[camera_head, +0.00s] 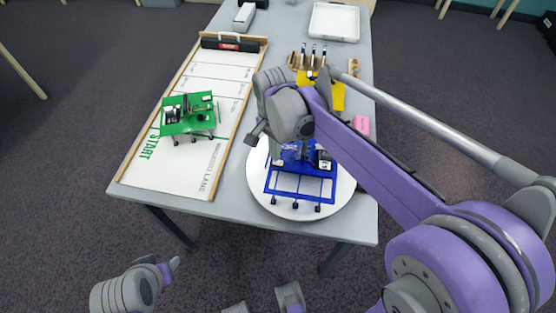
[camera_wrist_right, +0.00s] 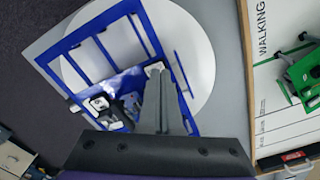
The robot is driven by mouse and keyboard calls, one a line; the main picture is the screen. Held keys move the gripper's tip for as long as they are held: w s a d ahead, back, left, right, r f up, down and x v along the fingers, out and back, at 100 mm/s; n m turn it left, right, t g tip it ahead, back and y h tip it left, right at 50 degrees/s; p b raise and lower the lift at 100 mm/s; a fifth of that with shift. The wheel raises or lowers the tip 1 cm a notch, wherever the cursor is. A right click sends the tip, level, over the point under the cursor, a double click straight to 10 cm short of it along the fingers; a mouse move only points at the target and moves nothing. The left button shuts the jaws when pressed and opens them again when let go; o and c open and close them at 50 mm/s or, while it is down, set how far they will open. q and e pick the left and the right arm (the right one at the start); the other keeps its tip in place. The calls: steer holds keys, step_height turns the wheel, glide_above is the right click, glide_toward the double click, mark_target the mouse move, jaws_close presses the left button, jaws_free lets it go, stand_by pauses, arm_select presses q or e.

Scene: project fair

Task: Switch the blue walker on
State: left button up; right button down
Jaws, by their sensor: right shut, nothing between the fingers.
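The blue walker (camera_head: 300,183) stands on a round white disc (camera_head: 334,203) at the near right part of the table. It has an open blue frame, dark feet, and a black-and-white unit (camera_wrist_right: 103,104) on its deck. My right gripper (camera_head: 304,154) is over the walker's far part and hides some of it. In the right wrist view its fingers (camera_wrist_right: 157,78) are shut and empty, with the tips close to a small white part (camera_wrist_right: 153,68) on the blue frame. I cannot tell whether they touch. My left gripper (camera_head: 172,265) is low at the left, off the table; its jaws are unclear.
A green walker (camera_head: 187,117) stands on the walking lane board (camera_head: 180,164) at left. Behind are a black-and-red bar (camera_head: 232,43), a white tray (camera_head: 334,22), a tool rack (camera_head: 312,60) and a yellow item (camera_head: 337,98). A pink block (camera_head: 362,125) lies at right.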

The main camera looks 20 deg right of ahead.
steer(key=shift+f+b, duration=0.6)
steer(key=shift+f, duration=0.3)
stand_by(0.4)
steer(key=shift+r, duration=0.1)
steer(key=shift+r+p, duration=2.6)
steer(key=shift+r, duration=0.85)
steer(key=s+d+f+n+t+p, duration=0.1)
steer(key=s+n+t, duration=0.4)
steer(key=s+n, duration=0.7)
steer(key=shift+s+d+f+p, duration=0.5)
steer(key=shift+s+f, duration=0.6)
steer(key=shift+s, duration=0.75)
steer(key=shift+a, duration=0.15)
